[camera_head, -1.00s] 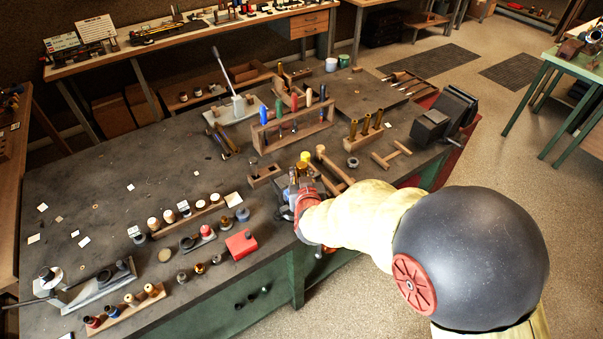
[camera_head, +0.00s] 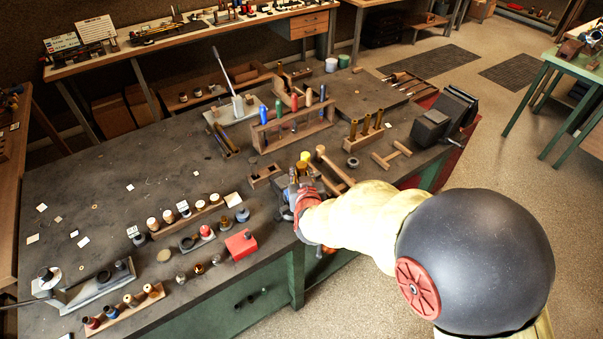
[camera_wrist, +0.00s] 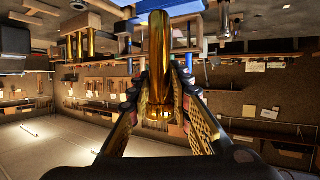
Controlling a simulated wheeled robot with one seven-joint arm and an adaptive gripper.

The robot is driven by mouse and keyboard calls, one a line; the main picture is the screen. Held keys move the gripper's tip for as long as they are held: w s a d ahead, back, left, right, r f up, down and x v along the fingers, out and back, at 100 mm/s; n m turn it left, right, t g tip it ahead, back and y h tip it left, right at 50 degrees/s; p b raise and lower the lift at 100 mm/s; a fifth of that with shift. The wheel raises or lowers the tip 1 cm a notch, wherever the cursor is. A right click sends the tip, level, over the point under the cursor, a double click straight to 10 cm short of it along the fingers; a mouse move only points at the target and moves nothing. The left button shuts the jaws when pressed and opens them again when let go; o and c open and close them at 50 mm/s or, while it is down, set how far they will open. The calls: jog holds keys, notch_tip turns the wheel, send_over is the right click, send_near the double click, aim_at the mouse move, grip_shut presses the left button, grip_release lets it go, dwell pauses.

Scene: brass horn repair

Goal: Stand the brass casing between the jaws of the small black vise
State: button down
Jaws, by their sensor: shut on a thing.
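In the wrist view, the brass casing (camera_wrist: 158,45) is a long, shiny gold tube, lengthwise up the picture with its rimmed end between my fingers. My gripper (camera_wrist: 158,92) is shut on it, with a patterned pad on each side. In the head view, my gripper (camera_head: 301,181) is low over the bench's front edge, with brass showing at its tip. A small dark grey-blue block, seemingly the small vise (camera_head: 281,189), is right beside and partly behind my gripper. Its jaws are hidden, so I cannot tell whether the casing is between them.
A wooden rack (camera_head: 367,138) with brass tubes stands to the right. A larger black vise (camera_head: 431,128) is at the bench's right end. A mallet (camera_head: 333,168) and a wooden tool rack (camera_head: 291,136) are close by. A red box (camera_head: 240,245) is to the left.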

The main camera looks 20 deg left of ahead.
jog(key=shift+f+b, duration=1.7)
jog(key=shift+f, duration=0.25)
jog(key=shift+f+b, duration=0.1)
jog(key=shift+b, duration=0.3)
dwell(0.8)
jog(key=shift+f+b, duration=1.1)
jog(key=shift+f, duration=0.2)
jog(key=shift+r, duration=0.1)
jog(key=shift+r+p, duration=0.75)
jog(key=shift+r, duration=0.25)
jog(key=shift+b, duration=0.45)
dwell(2.0)
